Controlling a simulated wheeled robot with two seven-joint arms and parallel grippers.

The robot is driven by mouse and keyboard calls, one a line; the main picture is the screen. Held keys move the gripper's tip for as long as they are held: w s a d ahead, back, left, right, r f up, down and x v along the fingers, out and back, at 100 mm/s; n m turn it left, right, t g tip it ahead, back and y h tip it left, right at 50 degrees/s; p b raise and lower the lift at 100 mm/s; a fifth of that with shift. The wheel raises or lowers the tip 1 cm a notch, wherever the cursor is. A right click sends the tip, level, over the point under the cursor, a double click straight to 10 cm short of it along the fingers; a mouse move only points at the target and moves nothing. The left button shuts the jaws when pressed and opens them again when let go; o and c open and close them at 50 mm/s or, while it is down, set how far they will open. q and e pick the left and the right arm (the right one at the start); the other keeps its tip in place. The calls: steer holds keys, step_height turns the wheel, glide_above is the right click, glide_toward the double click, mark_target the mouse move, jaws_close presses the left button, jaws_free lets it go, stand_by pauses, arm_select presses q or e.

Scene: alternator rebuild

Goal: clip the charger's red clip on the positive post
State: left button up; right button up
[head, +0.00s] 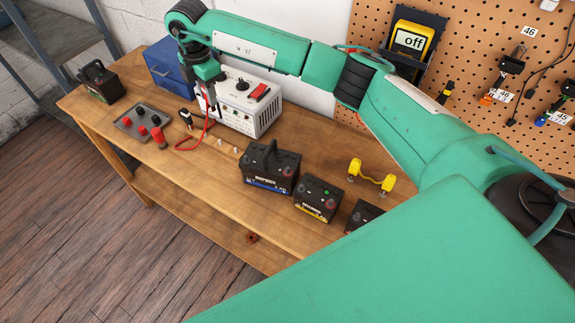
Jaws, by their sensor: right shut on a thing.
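My right gripper (215,106) hangs fingers down in front of the charger (245,110), a white box with a dark knob and a red switch on top. It is shut on what appears to be the red clip, mostly hidden by the fingers; a red cable (190,146) runs from there in a slack loop on the bench. A black clip (186,118) lies left of the charger. A large black battery (268,172) with a handle stands right of the gripper, a reddish spot showing on its top. My left gripper is not in view.
A blue box (167,69) stands behind.

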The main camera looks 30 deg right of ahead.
steer(key=s+d+m+p, duration=0.3)
steer(key=s+d+m, duration=0.1)
steer(key=s, duration=0.5)
steer(key=s+d+m+p, duration=0.3)
steer(key=s+d, duration=0.2)
steer(key=s, duration=0.4)
steer(key=m+p, duration=0.2)
steer(key=p, duration=0.3)
glide_above(288, 168)
step_height(288, 168, down, 4)
steer(key=shift+f, duration=0.2)
steer(key=shift+f+b, duration=0.45)
steer(key=shift+b, duration=0.1)
steer(key=shift+f, duration=0.1)
steer(key=shift+f+b, duration=0.9)
steer(key=shift+f, duration=0.15)
steer(key=o, duration=0.8)
